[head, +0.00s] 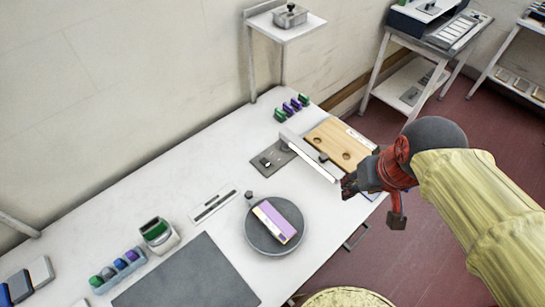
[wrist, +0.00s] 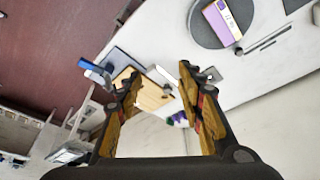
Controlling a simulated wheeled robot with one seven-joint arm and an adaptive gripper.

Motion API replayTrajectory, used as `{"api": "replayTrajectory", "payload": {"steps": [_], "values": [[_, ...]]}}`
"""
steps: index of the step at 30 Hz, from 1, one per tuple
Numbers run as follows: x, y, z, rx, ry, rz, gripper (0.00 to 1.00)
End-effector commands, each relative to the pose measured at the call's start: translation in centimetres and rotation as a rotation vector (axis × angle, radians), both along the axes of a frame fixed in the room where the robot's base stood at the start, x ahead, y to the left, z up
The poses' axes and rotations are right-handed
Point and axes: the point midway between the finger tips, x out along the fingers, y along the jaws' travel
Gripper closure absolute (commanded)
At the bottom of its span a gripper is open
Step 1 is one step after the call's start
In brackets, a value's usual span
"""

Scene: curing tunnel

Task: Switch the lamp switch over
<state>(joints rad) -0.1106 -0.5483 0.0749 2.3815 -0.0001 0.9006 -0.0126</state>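Several things look like switches, and I cannot tell which one is the lamp switch. A grey plate (head: 286,152) with a small dark lever (head: 265,162) lies on the white table, left of the wooden board. A grey box with a dark knob (head: 290,14) sits on the small raised shelf. My gripper (head: 350,186) hangs above the right end of the table, right of the grey plate and clear of it. In the wrist view my gripper (wrist: 158,78) has its two fingers spread wide with nothing held between them.
A wooden board with holes (head: 325,131) and a pale bar (head: 310,160) stand beside the plate. A round grey disc (head: 258,238) bears a purple and cream box (head: 274,222). Small coloured blocks (head: 290,107) line the back edge.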

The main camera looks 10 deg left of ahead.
Motion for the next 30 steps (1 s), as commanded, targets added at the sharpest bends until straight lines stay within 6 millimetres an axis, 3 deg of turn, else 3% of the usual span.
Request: {"api": "replayTrajectory", "payload": {"steps": [8, 14, 23, 30], "values": [[3.0, 2.3, -1.7, -0.015, 0.079, 0.071, 0.62], [6.7, 5.3, -4.2, -0.037, 0.159, 0.157, 0.62], [12.8, 11.2, -9.5, -0.077, 0.261, 0.309, 0.62], [17.4, 16.6, -15.1, -0.111, 0.319, 0.447, 0.62]]}}
